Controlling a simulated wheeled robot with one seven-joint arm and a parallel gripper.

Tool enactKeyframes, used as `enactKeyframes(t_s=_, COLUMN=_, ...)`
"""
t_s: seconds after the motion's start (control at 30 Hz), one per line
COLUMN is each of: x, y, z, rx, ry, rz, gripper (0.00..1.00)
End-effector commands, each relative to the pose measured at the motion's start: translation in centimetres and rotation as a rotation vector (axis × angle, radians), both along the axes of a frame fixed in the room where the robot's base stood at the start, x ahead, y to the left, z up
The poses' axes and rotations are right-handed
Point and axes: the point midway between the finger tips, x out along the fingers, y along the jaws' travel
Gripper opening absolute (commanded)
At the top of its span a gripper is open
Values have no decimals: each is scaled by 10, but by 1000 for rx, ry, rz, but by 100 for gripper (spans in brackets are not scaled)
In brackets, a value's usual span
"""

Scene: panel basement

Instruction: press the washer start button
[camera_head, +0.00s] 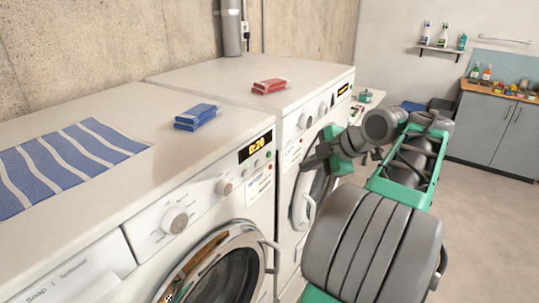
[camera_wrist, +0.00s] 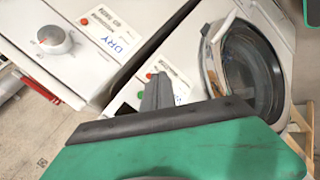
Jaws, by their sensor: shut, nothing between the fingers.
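The washer (camera_head: 200,195) is the near white machine, with a soap drawer, knobs and a lit 0:20 display. Its green button (camera_head: 268,154) sits above a red one (camera_head: 270,167) at the panel's right end. The green button also shows in the wrist view (camera_wrist: 140,94), partly beside my finger. My gripper (camera_head: 308,163) is shut and empty, right of these buttons in the head view. In the wrist view its dark tip (camera_wrist: 157,82) overlaps the washer's panel and label between the buttons and the door. I cannot tell whether it touches.
The second white machine (camera_head: 312,80) stands beside the washer; its label reads DRY (camera_wrist: 118,42). A blue box (camera_head: 197,116) and striped towel (camera_head: 60,160) lie on the washer, a red box (camera_head: 270,86) on the other machine. The floor (camera_head: 470,215) at right is clear.

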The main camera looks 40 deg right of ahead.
Motion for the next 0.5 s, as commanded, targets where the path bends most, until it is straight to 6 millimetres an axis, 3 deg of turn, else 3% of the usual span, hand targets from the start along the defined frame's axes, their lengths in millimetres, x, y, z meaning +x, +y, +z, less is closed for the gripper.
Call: enactKeyframes(t_s=0.5, x=66, y=25, z=-1, rx=1, ry=0, rz=4, gripper=0)
